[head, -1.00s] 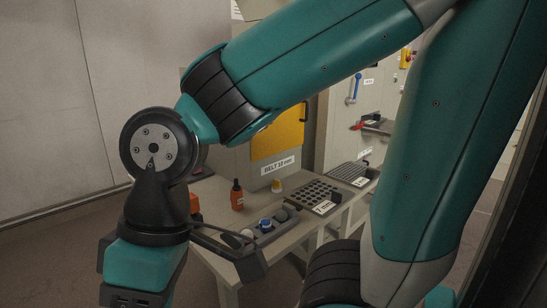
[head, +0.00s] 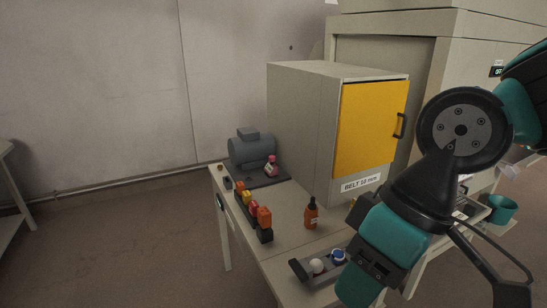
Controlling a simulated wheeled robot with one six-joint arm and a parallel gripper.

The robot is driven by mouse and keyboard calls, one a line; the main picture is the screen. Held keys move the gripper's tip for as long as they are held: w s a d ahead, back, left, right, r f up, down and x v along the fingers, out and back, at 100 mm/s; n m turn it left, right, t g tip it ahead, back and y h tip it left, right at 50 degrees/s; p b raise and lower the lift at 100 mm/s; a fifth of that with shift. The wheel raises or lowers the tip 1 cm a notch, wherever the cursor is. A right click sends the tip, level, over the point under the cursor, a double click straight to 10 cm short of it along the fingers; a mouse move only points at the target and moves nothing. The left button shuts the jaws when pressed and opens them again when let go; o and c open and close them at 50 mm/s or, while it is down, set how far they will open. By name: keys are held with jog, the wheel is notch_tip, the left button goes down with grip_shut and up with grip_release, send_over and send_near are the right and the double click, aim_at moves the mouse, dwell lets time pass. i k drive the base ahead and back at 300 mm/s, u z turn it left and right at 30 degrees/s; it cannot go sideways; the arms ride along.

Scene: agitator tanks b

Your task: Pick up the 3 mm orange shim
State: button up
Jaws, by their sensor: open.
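A dark rack (head: 262,233) near the left edge of the bench holds a row of small coloured blocks. An orange block (head: 264,217) stands at its near end, and another orange one (head: 240,187) is near the far end, with red and yellow blocks between. I cannot read any thickness marks, so which is the 3 mm orange shim is unclear. My gripper (head: 512,291) is at the lower right, open and well right of the rack. One dark finger shows; the other is not clearly visible. I see nothing held.
The bench (head: 290,254) also carries a grey motor (head: 252,151), a pink-labelled bottle (head: 271,167), an orange bottle (head: 311,214) and a tray (head: 301,269) with round knobs. A cabinet with a yellow door (head: 370,128) stands behind. Open floor lies left.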

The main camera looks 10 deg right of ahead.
aim_at(240, 186)
jog(key=k, duration=0.55)
jog(key=u, duration=0.55)
jog(key=i, duration=1.5)
jog(key=z, duration=0.55)
